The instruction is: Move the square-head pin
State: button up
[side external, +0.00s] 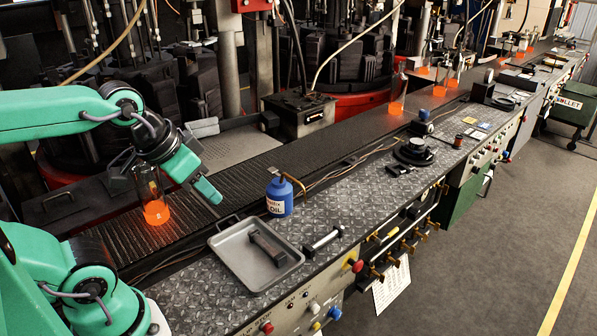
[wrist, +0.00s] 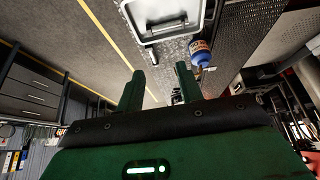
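A dark metal pin with blocky ends (side external: 267,247) lies inside the grey metal tray (side external: 228,240). A second metal pin (side external: 323,240) with a pale shaft and darker ends lies on the bench just right of the tray. The heads are too small to tell for sure which is square. My gripper (side external: 214,203) hangs above and left of the tray, apart from both pins. In the wrist view my gripper (wrist: 157,82) has its two fingers spread with nothing between them. The tray also shows at the top of that view (wrist: 148,36).
A blue oil can (side external: 280,198) stands behind the tray, and also shows in the wrist view (wrist: 200,54). A glass bottle with a glowing orange base (side external: 154,210) stands on the conveyor (side external: 250,165) close to my arm. The bench plate (side external: 345,205) right of the can has clear room.

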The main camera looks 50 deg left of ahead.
jog(key=o, duration=0.3)
jog(key=g, duration=0.6)
send_over(307, 248)
jog(key=shift+f, duration=8.35)
jog(key=shift+f, duration=0.1)
jog(key=shift+f, duration=3.8)
grip_shut()
